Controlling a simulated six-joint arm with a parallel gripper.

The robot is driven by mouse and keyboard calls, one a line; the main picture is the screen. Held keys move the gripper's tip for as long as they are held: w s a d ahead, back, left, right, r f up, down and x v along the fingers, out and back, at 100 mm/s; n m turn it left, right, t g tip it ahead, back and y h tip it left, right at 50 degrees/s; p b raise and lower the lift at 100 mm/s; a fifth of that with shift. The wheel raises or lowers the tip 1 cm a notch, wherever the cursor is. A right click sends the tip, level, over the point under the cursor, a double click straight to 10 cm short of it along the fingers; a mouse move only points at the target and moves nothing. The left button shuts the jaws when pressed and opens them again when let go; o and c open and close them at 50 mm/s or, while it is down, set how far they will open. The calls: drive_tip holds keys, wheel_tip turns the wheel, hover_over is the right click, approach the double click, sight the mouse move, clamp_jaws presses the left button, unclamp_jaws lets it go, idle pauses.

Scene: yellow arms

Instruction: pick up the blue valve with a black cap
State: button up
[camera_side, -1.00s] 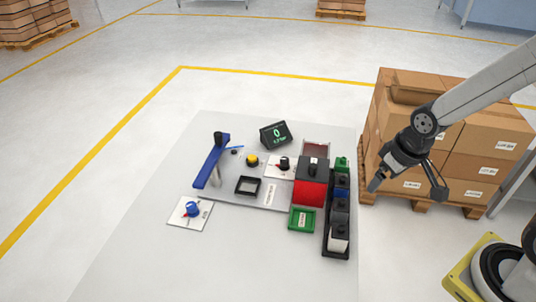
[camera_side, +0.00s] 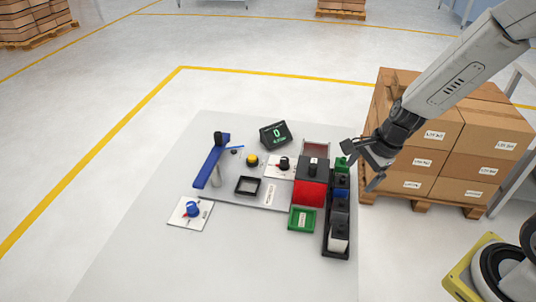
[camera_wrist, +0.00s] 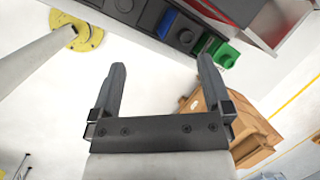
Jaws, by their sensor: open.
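A blue valve with a black cap (camera_side: 341,191) stands in a black rack (camera_side: 336,256) on the right side of the grey table. A green valve (camera_side: 343,163) is behind it, and grey and white valves (camera_side: 338,243) are in front. Blue also shows between dark parts at the top of the wrist view, as part of the blue valve (camera_wrist: 167,23). My gripper (camera_side: 357,169) is open and empty, to the right of the rack and apart from it. In the wrist view the spread fingers of my gripper (camera_wrist: 160,64) have bare floor between them.
A red block (camera_side: 310,193) with a black top and a green tray (camera_side: 302,219) stand left of the rack. A blue lever (camera_side: 211,163) on a post rises farther left. Stacked cartons (camera_side: 440,150) stand right of the table. The table's front is clear.

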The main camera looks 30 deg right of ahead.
sight(346, 178)
drive_tip(key=w+m, duration=0.1)
drive_tip(key=m, duration=0.1)
drive_tip(key=w+f+m, duration=0.1)
drive_tip(key=m, duration=0.2)
drive_tip(key=d+m, duration=0.1)
drive_tip(key=m, duration=0.1)
drive_tip(key=shift+w+f+t+y, duration=0.3)
drive_tip(key=shift+w+f, duration=0.05)
drive_tip(key=shift+w, duration=0.05)
drive_tip(key=shift+a, duration=0.1)
drive_tip(key=shift+x, duration=1.3)
drive_tip(key=shift+f, duration=0.1)
drive_tip(key=shift+x, duration=2.45)
clamp_jaws()
